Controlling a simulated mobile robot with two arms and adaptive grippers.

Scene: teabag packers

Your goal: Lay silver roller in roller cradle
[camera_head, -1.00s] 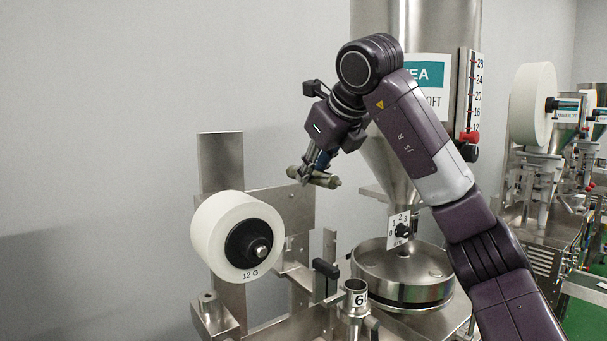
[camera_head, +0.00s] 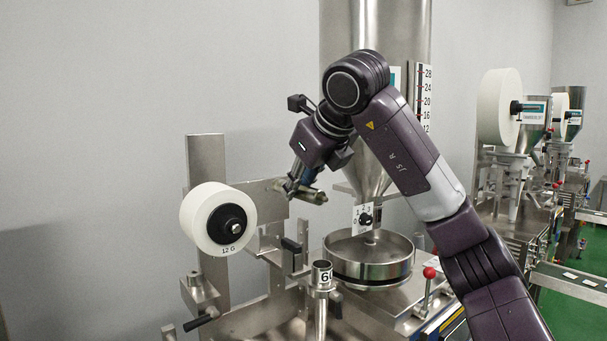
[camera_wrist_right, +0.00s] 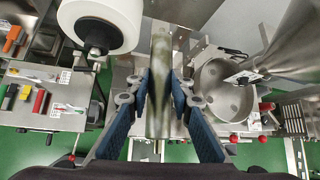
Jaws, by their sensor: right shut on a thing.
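The silver roller (camera_head: 311,195) is a short metal cylinder held in the air in front of the machine's steel back plate. My right gripper (camera_head: 299,187) is shut on it. In the right wrist view the silver roller (camera_wrist_right: 159,85) lies lengthwise between the blue finger pads of my right gripper (camera_wrist_right: 160,100), its far end pointing away. The roller cradle cannot be made out for certain; a steel bracket (camera_head: 270,245) lies below and left of the roller, clear of it. My left gripper is not in view.
A large white paper roll (camera_head: 210,218) marked 12 G is left of my gripper. A round steel pan (camera_head: 369,258) and hopper cone (camera_head: 365,165) stand right. A black-handled lever (camera_head: 291,245) and a cup (camera_head: 322,273) marked with a number stand below.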

